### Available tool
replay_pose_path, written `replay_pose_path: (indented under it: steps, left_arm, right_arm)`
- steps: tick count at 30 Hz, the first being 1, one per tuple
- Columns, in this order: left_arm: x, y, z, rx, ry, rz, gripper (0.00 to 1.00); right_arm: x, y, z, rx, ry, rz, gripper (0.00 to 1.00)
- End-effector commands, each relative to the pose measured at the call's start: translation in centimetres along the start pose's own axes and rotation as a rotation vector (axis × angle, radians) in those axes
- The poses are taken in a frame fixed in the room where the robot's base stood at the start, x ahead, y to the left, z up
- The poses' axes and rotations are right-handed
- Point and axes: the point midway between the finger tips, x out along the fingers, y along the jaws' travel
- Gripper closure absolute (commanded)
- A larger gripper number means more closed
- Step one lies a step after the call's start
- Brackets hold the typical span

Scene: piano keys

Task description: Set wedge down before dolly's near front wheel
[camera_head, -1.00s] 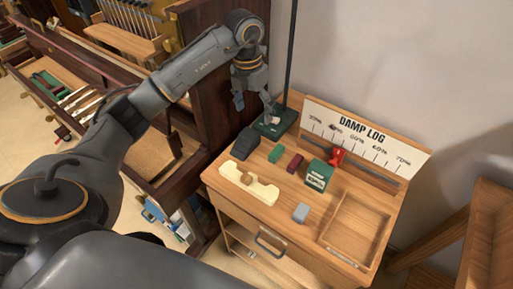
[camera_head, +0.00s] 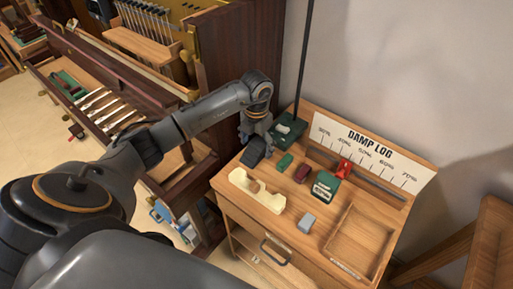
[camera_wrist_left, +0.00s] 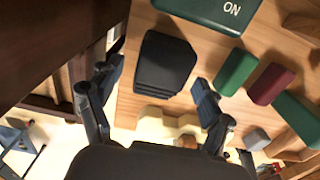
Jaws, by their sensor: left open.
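A black wedge-shaped block (camera_head: 255,151) lies near the left end of the small wooden table (camera_head: 242,208). In the left wrist view the black wedge (camera_wrist_left: 166,65) lies ahead of and between my open fingers, and a ribbed slope shows on it. My left gripper (camera_head: 247,136) is close by the wedge in the head view, partly hiding its far side. It also shows in the left wrist view (camera_wrist_left: 154,85), with its two fingers apart and nothing held. I cannot make out a dolly or its wheels in these views. My right gripper is not in view.
The table also bears a green base with a pole (camera_head: 290,129), a cream notched block (camera_head: 257,189), a green block (camera_head: 285,161), a maroon block (camera_head: 304,172), a green box (camera_head: 325,186) and a grey block (camera_head: 307,222). Dark piano casework (camera_head: 225,60) stands left.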

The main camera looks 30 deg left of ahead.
Motion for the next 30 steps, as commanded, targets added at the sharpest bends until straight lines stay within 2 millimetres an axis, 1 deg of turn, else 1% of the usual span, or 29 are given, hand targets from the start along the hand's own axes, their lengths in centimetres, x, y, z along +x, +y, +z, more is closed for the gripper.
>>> replay_pose_path:
  steps: [1,4,11,14,15,17,18,21,22,23,30]
  left_arm:
    - [0.56,-0.05,-0.01,-0.001,0.001,-0.002,0.21]
    - [1.27,0.04,0.02,0.0,-0.001,0.0,0.21]
    - [1.46,0.04,0.05,0.001,-0.002,0.001,0.21]
    - [1.45,0.04,0.05,0.001,-0.002,0.001,0.39]
    - [1.45,0.03,0.05,0.001,-0.002,0.001,0.47]
    - [1.44,0.03,0.05,0.001,-0.002,0.001,0.59]
    - [1.44,0.04,0.05,0.001,-0.002,0.001,0.68]
    - [1.44,0.04,0.04,0.001,-0.002,0.001,0.86]
    - [1.4,0.04,0.07,0.001,-0.003,0.001,0.86]
    - [1.4,0.04,0.07,0.001,-0.003,0.001,0.92]
    - [1.2,0.06,0.1,0.001,-0.003,0.001,0.93]
  right_arm:
    - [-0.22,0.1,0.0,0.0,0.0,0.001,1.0]
    - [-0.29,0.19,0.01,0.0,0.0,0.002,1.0]
    - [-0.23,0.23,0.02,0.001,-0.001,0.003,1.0]
    - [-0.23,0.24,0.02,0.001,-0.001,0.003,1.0]
    - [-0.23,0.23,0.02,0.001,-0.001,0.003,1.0]
    - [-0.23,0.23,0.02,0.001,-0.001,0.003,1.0]
    - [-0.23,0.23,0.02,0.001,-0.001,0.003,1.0]
    - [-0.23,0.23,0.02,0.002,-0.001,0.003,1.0]
    - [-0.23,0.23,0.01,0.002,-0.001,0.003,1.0]
    - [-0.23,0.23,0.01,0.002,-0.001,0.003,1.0]
    - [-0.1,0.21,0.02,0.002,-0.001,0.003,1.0]
